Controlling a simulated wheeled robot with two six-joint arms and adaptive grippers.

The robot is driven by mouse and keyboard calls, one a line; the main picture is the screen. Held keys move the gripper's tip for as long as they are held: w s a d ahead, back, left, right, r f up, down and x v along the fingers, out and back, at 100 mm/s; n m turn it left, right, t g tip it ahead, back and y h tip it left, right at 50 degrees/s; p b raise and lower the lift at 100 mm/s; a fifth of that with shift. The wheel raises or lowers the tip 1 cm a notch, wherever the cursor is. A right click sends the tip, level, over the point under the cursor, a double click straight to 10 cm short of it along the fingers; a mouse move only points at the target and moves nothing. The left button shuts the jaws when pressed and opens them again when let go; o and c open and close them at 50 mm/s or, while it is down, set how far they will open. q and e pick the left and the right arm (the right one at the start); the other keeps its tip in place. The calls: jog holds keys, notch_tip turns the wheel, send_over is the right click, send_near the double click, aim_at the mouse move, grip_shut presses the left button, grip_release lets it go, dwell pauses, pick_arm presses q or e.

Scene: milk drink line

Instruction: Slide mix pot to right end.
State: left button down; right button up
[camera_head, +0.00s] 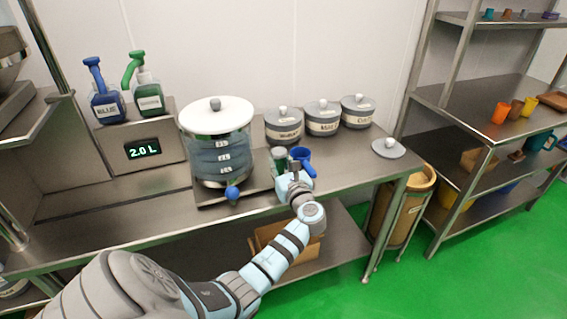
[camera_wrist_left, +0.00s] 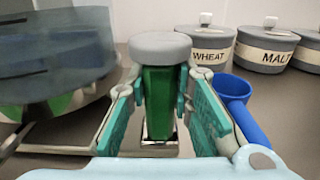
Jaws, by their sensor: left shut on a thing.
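The mix pot (camera_head: 216,140) is a large clear vessel with graduated bands, a white lid and a blue tap. It stands upright on a metal tray (camera_head: 212,197) on the steel counter; its side also shows in the left wrist view (camera_wrist_left: 70,50). My left gripper (camera_head: 288,172) is just right of the pot. It is shut on a green post with a grey round cap (camera_wrist_left: 160,48), which stands over a metal frame beside the pot. My right gripper is not in view.
Grey canisters (camera_head: 322,118) line the wall, and a loose grey lid (camera_head: 388,148) lies at the counter's right end. The counter's front right is clear. A display (camera_head: 143,149) reads 2.0 L.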

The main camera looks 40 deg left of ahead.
pick_arm(q)
jog(key=shift+w+r, duration=0.1)
dwell(0.3)
jog(key=c, duration=1.6)
grip_release()
jog(key=shift+w+d, duration=0.1)
jog(key=shift+w, duration=0.05)
jog(key=shift+o, duration=1)
jog(key=shift+w, duration=0.1)
jog(key=shift+s+d, duration=0.25)
jog(key=shift+d, duration=0.05)
jog(key=v, duration=1.1)
jog(key=shift+d, duration=0.2)
